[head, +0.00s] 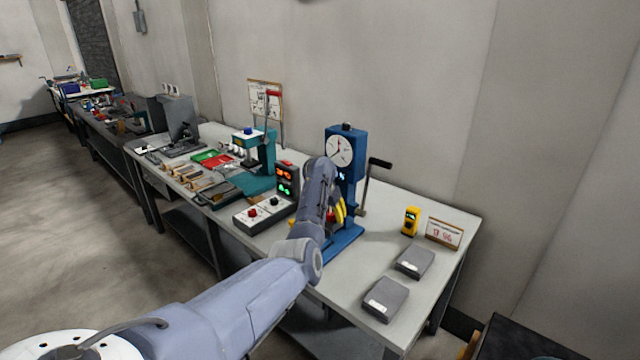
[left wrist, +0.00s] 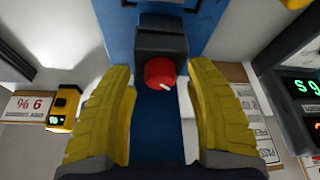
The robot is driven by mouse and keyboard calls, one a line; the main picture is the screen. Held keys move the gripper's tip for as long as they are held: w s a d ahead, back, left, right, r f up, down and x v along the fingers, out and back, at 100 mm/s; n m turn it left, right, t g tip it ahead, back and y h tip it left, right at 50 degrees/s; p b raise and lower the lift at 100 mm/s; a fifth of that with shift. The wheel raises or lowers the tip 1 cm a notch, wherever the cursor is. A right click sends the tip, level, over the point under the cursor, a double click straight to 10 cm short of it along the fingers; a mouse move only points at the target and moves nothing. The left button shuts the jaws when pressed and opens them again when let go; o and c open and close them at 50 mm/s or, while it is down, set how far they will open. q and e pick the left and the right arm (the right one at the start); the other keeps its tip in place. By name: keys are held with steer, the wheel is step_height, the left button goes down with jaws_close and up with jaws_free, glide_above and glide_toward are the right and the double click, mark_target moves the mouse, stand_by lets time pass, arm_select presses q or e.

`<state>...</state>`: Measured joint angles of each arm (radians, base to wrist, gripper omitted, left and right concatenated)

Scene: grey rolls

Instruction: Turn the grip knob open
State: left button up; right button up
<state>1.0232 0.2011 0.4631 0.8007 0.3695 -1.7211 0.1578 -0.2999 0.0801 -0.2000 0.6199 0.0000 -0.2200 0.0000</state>
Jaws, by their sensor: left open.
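The grip knob (left wrist: 159,73) is a red round knob with a white mark, on a dark block of the blue test stand (head: 346,182). In the left wrist view it sits between and just beyond the two yellow fingers of my left gripper (left wrist: 160,100). The fingers are spread, with a gap on both sides of the knob. In the head view my left gripper (head: 340,212) is at the front of the stand, below the dial (head: 339,150), and my arm covers part of the stand. My right gripper is not in view.
A control box with knobs (head: 265,212) and a lit display (head: 287,180) stand left of the stand. A crank handle (head: 379,163) sticks out on its right. A yellow meter (head: 411,221), a price sign (head: 444,232) and two grey blocks (head: 386,299) (head: 414,261) are farther right.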

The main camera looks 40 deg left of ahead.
arm_select(q)
steer(key=shift+m, duration=0.7)
steer(key=shift+s+r+h, duration=0.1)
steer(key=shift+r+h, duration=0.2)
steer(key=shift+r, duration=0.05)
steer(key=v, duration=1.6)
steer(key=shift+r, duration=0.3)
steer(key=shift+s, duration=0.1)
